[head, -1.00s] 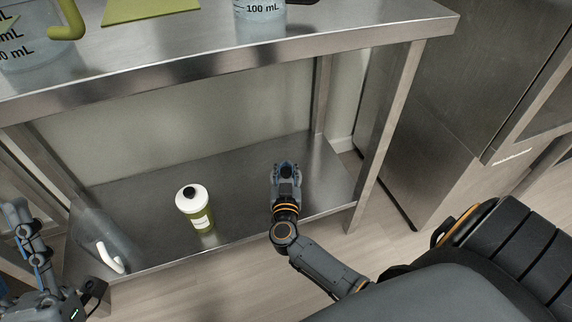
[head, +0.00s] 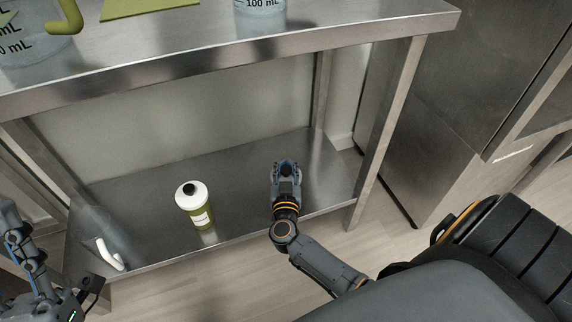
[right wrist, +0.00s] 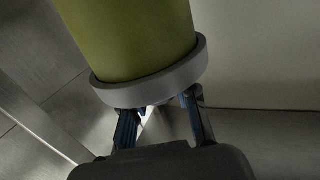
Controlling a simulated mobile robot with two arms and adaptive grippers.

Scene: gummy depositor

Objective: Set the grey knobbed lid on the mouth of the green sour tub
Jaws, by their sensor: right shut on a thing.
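My right gripper (head: 286,168) is over the right part of the lower shelf. In the right wrist view its fingers (right wrist: 160,117) are closed in on the underside, in that picture, of the grey lid (right wrist: 150,88); the knob is mostly hidden between them. The green tub (right wrist: 128,35) is right behind the lid, with no gap showing between lid and tub. I cannot tell whether the lid is fully seated. The hand hides tub and lid in the head view. My left gripper (head: 18,228) is at the left edge, its fingers unclear.
A green and white bottle with a black cap (head: 195,206) stands left of my right gripper on the lower shelf (head: 150,200). A white hooked handle (head: 109,254) is farther left. The steel tabletop (head: 190,45) overhangs the shelf. A table leg (head: 385,135) stands to the right.

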